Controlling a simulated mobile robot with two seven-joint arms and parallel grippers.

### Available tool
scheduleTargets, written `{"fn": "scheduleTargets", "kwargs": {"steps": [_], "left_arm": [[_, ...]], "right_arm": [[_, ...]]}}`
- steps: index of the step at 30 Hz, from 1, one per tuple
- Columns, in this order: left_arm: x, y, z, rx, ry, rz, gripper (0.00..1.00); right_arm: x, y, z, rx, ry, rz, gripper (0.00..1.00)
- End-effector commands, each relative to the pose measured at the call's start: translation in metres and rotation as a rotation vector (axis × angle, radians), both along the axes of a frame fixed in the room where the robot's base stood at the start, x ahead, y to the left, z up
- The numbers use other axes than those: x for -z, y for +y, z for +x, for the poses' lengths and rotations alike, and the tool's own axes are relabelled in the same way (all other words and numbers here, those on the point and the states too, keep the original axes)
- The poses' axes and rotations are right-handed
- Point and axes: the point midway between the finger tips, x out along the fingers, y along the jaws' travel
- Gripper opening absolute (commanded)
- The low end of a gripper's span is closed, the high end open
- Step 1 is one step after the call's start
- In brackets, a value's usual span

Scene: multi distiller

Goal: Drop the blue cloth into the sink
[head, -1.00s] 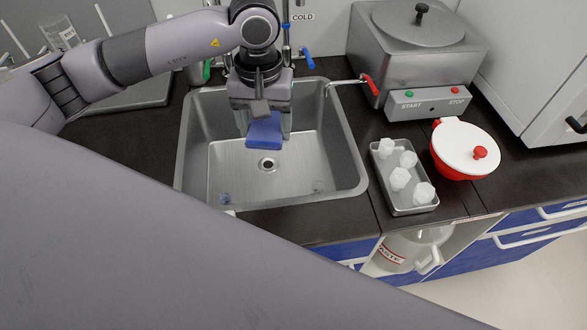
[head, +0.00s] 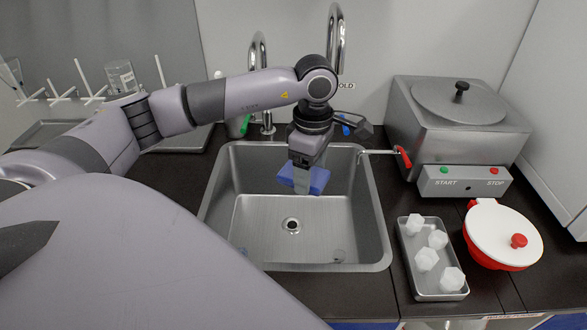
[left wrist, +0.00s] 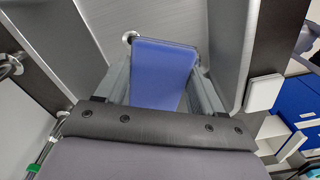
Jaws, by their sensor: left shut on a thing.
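My left gripper (head: 302,178) points down over the sink (head: 350,220) and is shut on the blue cloth (head: 318,181). In the head view the cloth appears above and behind the drain, towards the back of the basin. It looks like a stiff flat blue block. In the left wrist view the cloth (left wrist: 162,72) sits between the two fingers, with the grey sink wall (left wrist: 225,45) beside it. The gap between cloth and sink floor cannot be judged exactly. My right gripper is not in view.
Two taps (head: 335,45) stand behind the sink. A steel heater box (head: 435,140) with a red-handled spout is at the right. A tray (head: 408,270) of white pieces and a red pot with white lid (head: 495,230) stand on the dark counter. A drying rack (head: 75,90) is at left.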

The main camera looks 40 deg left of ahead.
Motion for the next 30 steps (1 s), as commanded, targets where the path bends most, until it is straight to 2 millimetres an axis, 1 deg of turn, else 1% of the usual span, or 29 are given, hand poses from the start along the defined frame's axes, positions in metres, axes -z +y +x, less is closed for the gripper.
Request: {"fn": "scheduleTargets", "kwargs": {"steps": [3, 18, 24, 30], "left_arm": [[0.004, 0.011, 0.002, -0.18, 0.0, 0.001, 0.39], [0.012, 0.054, 0.008, -0.929, -0.003, 0.006, 0.39], [0.014, 0.066, 0.009, -1.138, -0.005, 0.006, 0.39], [0.016, 0.07, 0.009, -1.222, -0.005, 0.005, 0.39]], "right_arm": [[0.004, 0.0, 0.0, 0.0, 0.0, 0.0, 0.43], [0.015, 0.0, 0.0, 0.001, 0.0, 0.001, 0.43], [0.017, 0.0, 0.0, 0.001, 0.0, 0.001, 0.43], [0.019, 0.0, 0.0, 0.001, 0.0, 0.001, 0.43]]}}
